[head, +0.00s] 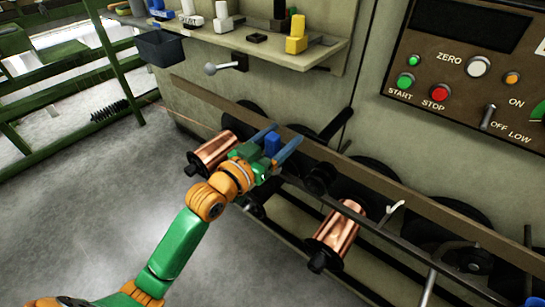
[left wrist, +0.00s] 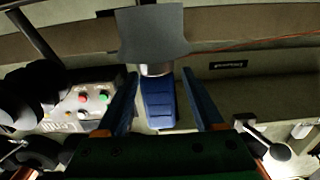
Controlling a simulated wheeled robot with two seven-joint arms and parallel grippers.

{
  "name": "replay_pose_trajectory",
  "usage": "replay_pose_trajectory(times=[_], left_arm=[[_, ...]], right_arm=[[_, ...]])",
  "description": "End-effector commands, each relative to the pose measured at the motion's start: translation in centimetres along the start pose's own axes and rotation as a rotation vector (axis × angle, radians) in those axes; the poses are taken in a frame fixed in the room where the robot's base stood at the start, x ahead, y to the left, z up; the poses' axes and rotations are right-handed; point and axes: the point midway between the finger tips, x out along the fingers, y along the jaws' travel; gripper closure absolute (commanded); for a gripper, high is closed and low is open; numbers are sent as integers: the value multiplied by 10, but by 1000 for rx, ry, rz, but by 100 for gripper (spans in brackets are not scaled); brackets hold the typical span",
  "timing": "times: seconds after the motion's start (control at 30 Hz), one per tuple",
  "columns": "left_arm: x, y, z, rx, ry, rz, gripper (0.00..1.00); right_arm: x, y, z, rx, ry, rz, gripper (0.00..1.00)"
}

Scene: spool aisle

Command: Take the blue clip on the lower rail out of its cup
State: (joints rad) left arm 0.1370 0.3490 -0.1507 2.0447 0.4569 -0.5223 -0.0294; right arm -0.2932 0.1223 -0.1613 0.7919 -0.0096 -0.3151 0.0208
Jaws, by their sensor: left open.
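The blue clip (head: 271,144) is by the lower rail (head: 375,185) in the head view, between the two blue fingers of my left gripper (head: 284,134). In the left wrist view the blue clip (left wrist: 158,105) lies between the open fingers of my left gripper (left wrist: 160,74), with a visible gap on both sides. A short silver piece and a flat dark grey piece (left wrist: 152,30) sit just beyond the clip's end. I cannot tell for sure which part is the cup. My right gripper is not in view.
Copper spools (head: 216,149) and (head: 338,232) stand on either side of my left gripper. An upper shelf (head: 250,45) holds several clips and blocks, with a ball-ended lever (head: 212,69) below it. A control panel (head: 465,80) is at right.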

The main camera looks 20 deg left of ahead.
Motion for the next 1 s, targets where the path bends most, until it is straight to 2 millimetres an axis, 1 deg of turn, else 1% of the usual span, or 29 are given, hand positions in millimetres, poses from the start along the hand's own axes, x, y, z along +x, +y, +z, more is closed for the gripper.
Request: replay_pose_trajectory(times=[0.2,0.27,0.3,0.37,0.4,0.47,0.8,0.87,0.97,1.0], left_arm=[[2,0,0,1,-1,0,31],[2,0,0,1,-1,0,47],[2,0,0,1,-1,0,58],[2,0,0,1,-1,0,74],[2,0,0,1,-1,0,85],[2,0,0,1,-1,0,100],[2,0,-2,1,-1,0,100],[2,0,-8,1,-1,0,100],[2,0,-24,3,2,0,100],[2,0,-33,3,2,0,100]], right_arm=[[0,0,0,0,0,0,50],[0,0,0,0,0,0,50],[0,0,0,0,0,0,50],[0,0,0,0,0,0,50],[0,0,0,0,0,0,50],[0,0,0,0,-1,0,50],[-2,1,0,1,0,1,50],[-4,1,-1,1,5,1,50],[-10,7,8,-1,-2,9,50],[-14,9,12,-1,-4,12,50]])
